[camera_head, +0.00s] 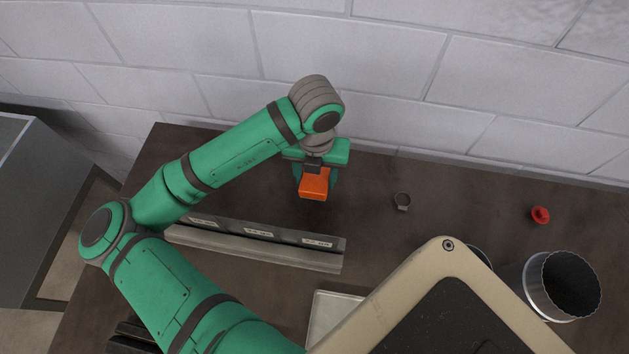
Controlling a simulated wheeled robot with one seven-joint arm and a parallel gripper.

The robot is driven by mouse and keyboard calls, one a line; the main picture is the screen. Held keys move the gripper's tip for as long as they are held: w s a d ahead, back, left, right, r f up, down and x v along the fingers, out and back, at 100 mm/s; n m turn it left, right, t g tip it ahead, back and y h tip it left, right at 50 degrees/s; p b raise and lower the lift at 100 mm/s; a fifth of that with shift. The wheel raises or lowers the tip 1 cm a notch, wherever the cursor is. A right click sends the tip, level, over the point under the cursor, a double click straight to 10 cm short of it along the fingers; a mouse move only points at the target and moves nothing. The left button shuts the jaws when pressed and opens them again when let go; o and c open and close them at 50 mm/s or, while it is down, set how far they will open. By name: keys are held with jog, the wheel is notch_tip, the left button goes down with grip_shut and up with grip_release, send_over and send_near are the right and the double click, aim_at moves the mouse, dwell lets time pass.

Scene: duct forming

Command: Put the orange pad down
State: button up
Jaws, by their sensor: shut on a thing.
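The orange pad (313,186) is a small block below the wrist of my green arm, near the middle of the dark brown table (440,215). My gripper (315,172) is shut on the pad from above. The wrist hides part of the gripper and the pad's far end. I cannot tell whether the pad touches the table or is held above it.
A grey metal bar with white labels (260,240) lies in front of the pad. A pale tray (330,312) lies nearer. A block wall rises behind.

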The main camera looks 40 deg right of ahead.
aim_at(316, 183)
jog(key=shift+s+f, duration=0.1)
jog(key=shift+f, duration=1.5)
jog(key=shift+f, duration=0.1)
jog(key=o, duration=1.1)
jog(key=shift+o, duration=0.2)
notch_tip(316, 183, up, 12)
jog(key=shift+r, duration=0.1)
jog(key=shift+d+f, duration=0.1)
jog(key=shift+f, duration=4.8)
